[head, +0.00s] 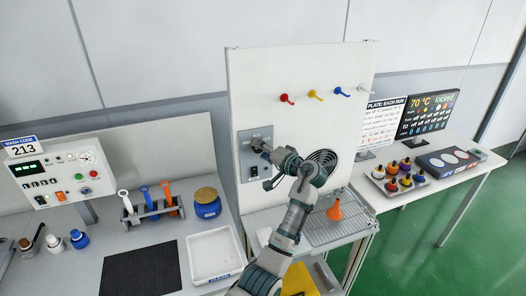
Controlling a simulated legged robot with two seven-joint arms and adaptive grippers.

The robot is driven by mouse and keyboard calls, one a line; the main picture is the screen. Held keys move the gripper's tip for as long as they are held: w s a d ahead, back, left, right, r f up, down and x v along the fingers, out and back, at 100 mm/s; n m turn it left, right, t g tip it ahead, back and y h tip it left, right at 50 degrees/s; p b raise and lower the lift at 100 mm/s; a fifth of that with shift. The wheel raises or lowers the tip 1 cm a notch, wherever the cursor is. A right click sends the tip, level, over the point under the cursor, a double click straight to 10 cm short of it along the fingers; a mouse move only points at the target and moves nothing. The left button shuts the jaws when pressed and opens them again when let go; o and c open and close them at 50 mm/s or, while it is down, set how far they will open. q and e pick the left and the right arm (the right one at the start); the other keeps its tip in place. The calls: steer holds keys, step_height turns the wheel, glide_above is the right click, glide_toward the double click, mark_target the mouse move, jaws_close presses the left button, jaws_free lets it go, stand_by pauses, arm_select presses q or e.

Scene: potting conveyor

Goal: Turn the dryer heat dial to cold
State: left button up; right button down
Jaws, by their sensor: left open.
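A grey control plate (246,171) is fixed to the left part of an upright white panel (300,125). It carries small dark lettering near its top and small parts low down that are too small to read. My left gripper (264,162) is open in front of this plate, its fingers pointing left at it. The gripper covers the plate's middle and right, so I cannot make out the heat dial or its setting. I cannot tell whether the fingers touch anything. A round dark vent grille (322,163) is on the panel right of my wrist. My right gripper is not in view.
Red, yellow, blue and white hooks (313,95) stick out above. An orange funnel (335,211) stands on the wire rack (345,232) below. A white tray (212,262), a blue jar (207,206) and a tool holder (150,213) are left; a tray of coloured bottles (398,180) is right.

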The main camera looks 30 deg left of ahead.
arm_select(q)
steer(key=v, duration=1.2)
steer(key=shift+w+f, duration=0.2)
